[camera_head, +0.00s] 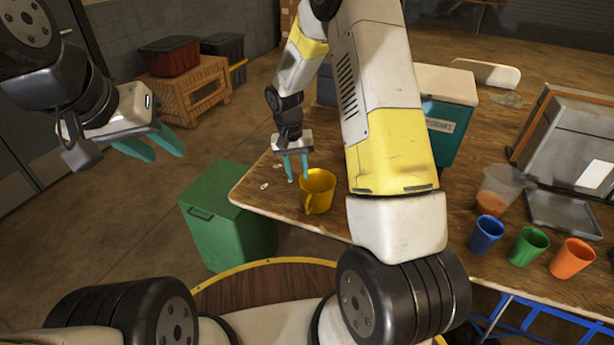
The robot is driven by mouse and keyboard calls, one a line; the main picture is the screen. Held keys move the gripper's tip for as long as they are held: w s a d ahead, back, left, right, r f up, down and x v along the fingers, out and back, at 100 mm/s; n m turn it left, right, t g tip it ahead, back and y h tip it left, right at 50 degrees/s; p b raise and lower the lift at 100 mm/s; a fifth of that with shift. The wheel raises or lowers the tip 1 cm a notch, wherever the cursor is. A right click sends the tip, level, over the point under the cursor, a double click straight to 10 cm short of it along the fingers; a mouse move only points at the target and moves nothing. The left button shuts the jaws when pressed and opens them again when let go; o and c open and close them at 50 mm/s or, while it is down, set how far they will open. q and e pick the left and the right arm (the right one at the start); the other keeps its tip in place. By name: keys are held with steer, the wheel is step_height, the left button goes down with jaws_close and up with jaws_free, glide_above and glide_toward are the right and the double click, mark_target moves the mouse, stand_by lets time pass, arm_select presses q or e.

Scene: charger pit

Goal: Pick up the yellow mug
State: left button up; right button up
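The yellow mug (318,190) stands upright on the wooden table (262,197) near its left front corner. Its handle faces the front. My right gripper (297,177) points down just behind and to the left of the mug. Its two teal fingers are apart, with nothing seen between them. Whether a finger touches the mug's rim I cannot tell. My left gripper (160,150) is off to the left, over the floor and away from the table. Its two teal fingers are apart and empty.
Blue (486,235), green (528,246) and orange (572,258) cups stand at the table's right front. A clear container (503,187), a grey tray (563,214) and a teal box (449,120) are behind. A green bin (228,222) stands left of the table. My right arm hides the table's middle.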

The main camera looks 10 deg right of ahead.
mark_target(301, 188)
steer(key=f, duration=0.4)
steer(key=d+f, duration=0.1)
steer(key=f, duration=0.1)
steer(key=shift+s+f, duration=0.25)
jaws_close()
stand_by(1.2)
